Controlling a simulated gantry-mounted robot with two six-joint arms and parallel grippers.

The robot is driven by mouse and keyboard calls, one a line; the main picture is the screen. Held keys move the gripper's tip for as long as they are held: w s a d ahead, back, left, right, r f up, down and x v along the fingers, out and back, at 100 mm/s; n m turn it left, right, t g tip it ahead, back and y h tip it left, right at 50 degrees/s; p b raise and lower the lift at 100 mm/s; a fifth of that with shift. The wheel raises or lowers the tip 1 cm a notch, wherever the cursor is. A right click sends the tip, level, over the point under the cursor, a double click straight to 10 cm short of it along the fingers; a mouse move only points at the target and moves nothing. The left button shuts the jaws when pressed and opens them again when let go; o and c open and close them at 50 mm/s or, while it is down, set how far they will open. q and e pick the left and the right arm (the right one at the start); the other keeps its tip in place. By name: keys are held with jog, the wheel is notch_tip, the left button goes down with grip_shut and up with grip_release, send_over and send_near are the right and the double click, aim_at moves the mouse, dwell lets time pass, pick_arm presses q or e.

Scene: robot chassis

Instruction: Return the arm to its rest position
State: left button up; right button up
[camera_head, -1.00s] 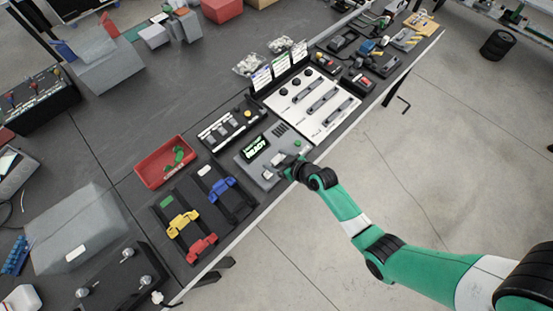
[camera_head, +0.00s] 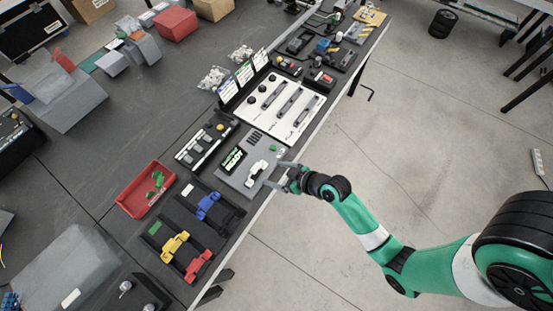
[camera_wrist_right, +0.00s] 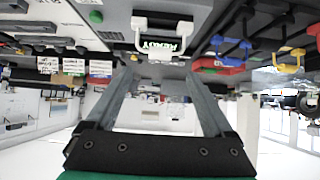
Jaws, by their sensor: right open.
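My right gripper (camera_head: 272,174) is at the front edge of the bench, open and empty, with its arm coming in from the lower right. In the right wrist view its two fingers (camera_wrist_right: 162,85) are spread with nothing between them. A white chassis-shaped piece (camera_head: 256,173) lies on the grey console with the green READY display (camera_head: 234,160), just beyond the fingertips. The white piece (camera_wrist_right: 160,32) also shows upside down in the wrist view, apart from the fingers. My left gripper is not in view.
Blue (camera_head: 209,207), yellow (camera_head: 174,245) and red (camera_head: 198,265) chassis pieces sit on dark rails near the front edge. A red bin (camera_head: 146,190) holds green parts. A white panel (camera_head: 283,105) with slots stands farther along.

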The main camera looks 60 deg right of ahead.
dwell(0.6)
jog(key=w+a+r+n+t+y, duration=0.1)
jog(key=w+a+r+n+t, duration=0.1)
jog(key=w+r, duration=0.65)
jog(key=w+a+r+n+t, duration=0.1)
jog(key=w+a+r+t, duration=0.3)
jog(key=r, duration=0.7)
jog(key=w+a+r+n+t+y, duration=0.1)
jog(key=w+a+r+t, duration=0.1)
jog(key=r, duration=0.9)
jog(key=w+a+r+n+t+y, duration=0.1)
jog(key=w+r, duration=0.1)
jog(key=r, duration=0.9)
jog(key=s+r+m+t, duration=0.1)
jog(key=s+r+t, duration=0.3)
jog(key=r, duration=0.5)
jog(key=s+a+r+m+t+h, duration=0.1)
jog(key=s+r+m, duration=0.1)
jog(key=s+r, duration=0.5)
jog(key=s+r+m+t, duration=0.1)
jog(key=s+r+t, duration=0.25)
jog(key=r, duration=0.65)
notch_tip(320, 180, up, 19)
jog(key=p, duration=1.9)
jog(key=shift+w+a+g, duration=0.3)
jog(key=shift+g, duration=0.05)
jog(key=shift+f, duration=0.1)
